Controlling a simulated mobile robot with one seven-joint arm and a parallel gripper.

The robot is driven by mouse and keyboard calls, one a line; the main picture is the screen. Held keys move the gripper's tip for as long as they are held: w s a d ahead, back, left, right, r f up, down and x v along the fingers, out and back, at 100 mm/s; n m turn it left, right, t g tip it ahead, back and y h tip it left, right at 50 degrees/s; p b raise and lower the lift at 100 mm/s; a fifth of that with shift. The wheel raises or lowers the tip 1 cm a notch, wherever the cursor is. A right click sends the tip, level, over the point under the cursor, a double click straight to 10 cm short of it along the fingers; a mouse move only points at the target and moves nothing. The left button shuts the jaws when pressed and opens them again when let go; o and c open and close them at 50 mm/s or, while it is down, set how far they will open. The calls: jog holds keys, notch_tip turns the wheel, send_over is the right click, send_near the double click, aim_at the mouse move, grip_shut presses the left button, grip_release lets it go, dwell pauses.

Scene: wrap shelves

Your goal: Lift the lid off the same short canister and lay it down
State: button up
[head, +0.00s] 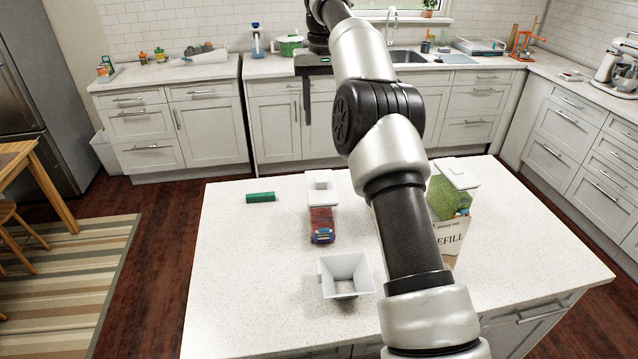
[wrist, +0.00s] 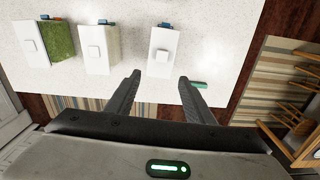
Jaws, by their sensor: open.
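A canister with dark red contents (head: 321,219) stands on the island under a white lid (head: 320,184) with a square knob. It looks lower than the green-filled canister (head: 441,196) at right. In the wrist view, three lidded canisters stand in a row; the right one's lid (wrist: 161,42) is on, with a blue piece at its far edge. My gripper (wrist: 159,76) is open and empty, its fingers pointing toward that right canister, apart from it as far as I can tell. In the head view my gripper (head: 307,122) shows behind the canister; one finger is visible. My arm hides the middle canister.
A white square funnel-like tray (head: 345,292) and a paper refill bag (head: 453,238) stand nearer the front. A green cylinder (head: 261,197) lies at the left, and shows in the wrist view (wrist: 200,85).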

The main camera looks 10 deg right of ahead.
jog(key=f, duration=0.2)
jog(key=b, duration=0.3)
send_over(321, 178)
jog(key=f, duration=1.1)
jog(key=shift+d+f, duration=0.1)
jog(key=shift+d, duration=0.3)
jog(key=shift+a+f, duration=0.2)
jog(key=shift+f, duration=1.15)
jog(key=shift+a+f, duration=0.2)
jog(key=shift+f, duration=1.15)
jog(key=shift+c, duration=0.3)
jog(key=c, duration=1.1)
